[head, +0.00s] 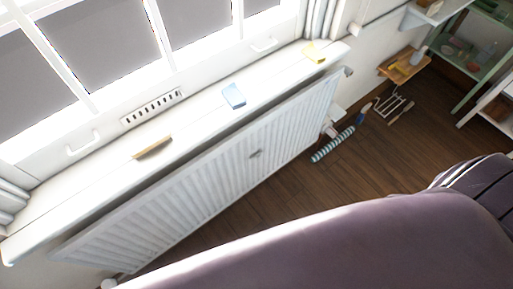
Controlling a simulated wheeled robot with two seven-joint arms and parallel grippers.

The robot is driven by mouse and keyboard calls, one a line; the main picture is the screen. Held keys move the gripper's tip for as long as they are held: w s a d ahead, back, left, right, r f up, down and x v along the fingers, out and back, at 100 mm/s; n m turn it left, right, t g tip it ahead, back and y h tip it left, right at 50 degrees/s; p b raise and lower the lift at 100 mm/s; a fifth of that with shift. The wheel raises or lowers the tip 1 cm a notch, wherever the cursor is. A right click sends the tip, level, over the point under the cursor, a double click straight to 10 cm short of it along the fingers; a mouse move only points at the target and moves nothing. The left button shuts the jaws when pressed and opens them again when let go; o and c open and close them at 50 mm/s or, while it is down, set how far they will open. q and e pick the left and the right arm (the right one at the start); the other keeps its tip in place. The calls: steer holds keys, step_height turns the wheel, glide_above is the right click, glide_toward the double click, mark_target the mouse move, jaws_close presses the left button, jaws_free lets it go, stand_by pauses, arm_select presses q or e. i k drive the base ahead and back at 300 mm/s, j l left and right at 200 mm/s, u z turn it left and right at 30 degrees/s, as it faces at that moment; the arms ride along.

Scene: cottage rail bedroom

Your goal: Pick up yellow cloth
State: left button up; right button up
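A small yellow item (314,52), which looks like the yellow cloth, lies on the far right end of the white windowsill (195,125). It is small in the head view and its folds are hard to make out. A tan-yellow flat item (152,147) lies on the sill further left; I cannot tell whether it is cloth or wood. A light blue block-like item (233,95) lies on the sill between them. Neither of my grippers is in view.
A white radiator (220,160) stands below the sill. A purple-grey covered bed (340,240) fills the front right. A striped roll (333,145), a wire rack (393,104) and a brush-like item (402,112) lie on the dark wooden floor (385,155). A green shelf (480,45) stands at back right.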

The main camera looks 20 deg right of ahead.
mark_target(310, 51)
steer(key=i+l, duration=0.1)
steer(key=l, duration=0.3)
steer(key=i+l, duration=0.1)
steer(key=l, duration=0.3)
steer(key=i+l+z, duration=0.1)
steer(key=l, duration=0.3)
steer(key=i+l, duration=0.1)
steer(key=l, duration=0.3)
